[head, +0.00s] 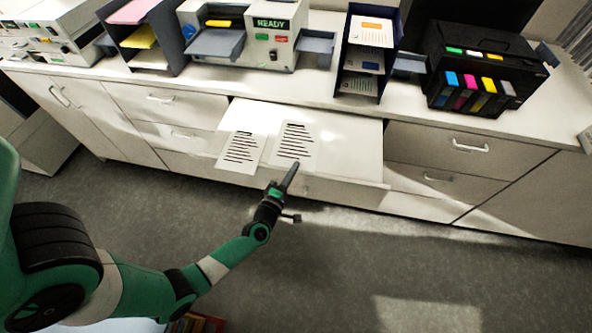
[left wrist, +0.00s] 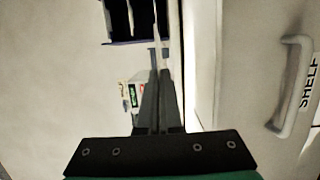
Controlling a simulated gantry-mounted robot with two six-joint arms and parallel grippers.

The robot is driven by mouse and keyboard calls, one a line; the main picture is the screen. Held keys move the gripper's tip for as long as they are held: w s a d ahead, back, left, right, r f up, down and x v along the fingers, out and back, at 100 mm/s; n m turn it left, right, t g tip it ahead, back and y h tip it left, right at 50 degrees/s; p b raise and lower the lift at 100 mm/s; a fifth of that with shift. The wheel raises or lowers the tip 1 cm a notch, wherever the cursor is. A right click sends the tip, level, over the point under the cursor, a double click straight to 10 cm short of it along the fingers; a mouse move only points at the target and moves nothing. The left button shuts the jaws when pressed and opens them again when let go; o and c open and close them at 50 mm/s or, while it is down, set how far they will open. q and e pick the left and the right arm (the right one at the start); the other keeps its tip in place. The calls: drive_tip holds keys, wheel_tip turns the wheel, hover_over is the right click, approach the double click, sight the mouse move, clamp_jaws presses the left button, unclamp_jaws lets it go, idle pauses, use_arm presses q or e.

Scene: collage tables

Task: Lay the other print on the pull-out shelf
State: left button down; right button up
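Two white prints with black text lines lie side by side on the white pull-out shelf (head: 350,143) in the head view. The left print (head: 240,148) is near the shelf's left front corner, and the right print (head: 296,140) is beside it. My left gripper (head: 293,168) is at the shelf's front edge, its tips overlapping the lower edge of the right print in this view. I cannot tell if they touch. My right gripper is not in view.
A printer marked READY (head: 245,38), paper trays (head: 145,45), a dark blue sorter (head: 368,55) and a black ink printer (head: 475,75) stand on the counter. A drawer handle (left wrist: 293,85) and SHELF label (left wrist: 308,82) show in the left wrist view. The floor in front is open.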

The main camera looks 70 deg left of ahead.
use_arm(q)
wheel_tip(320, 180, down, 8)
drive_tip(key=b, duration=0.7)
drive_tip(key=shift+b, duration=0.3)
drive_tip(key=c, duration=1)
unclamp_jaws()
drive_tip(key=p+v, duration=0.2)
drive_tip(key=v, duration=0.9)
drive_tip(key=shift+s+d, duration=0.15)
drive_tip(key=shift+s, duration=0.1)
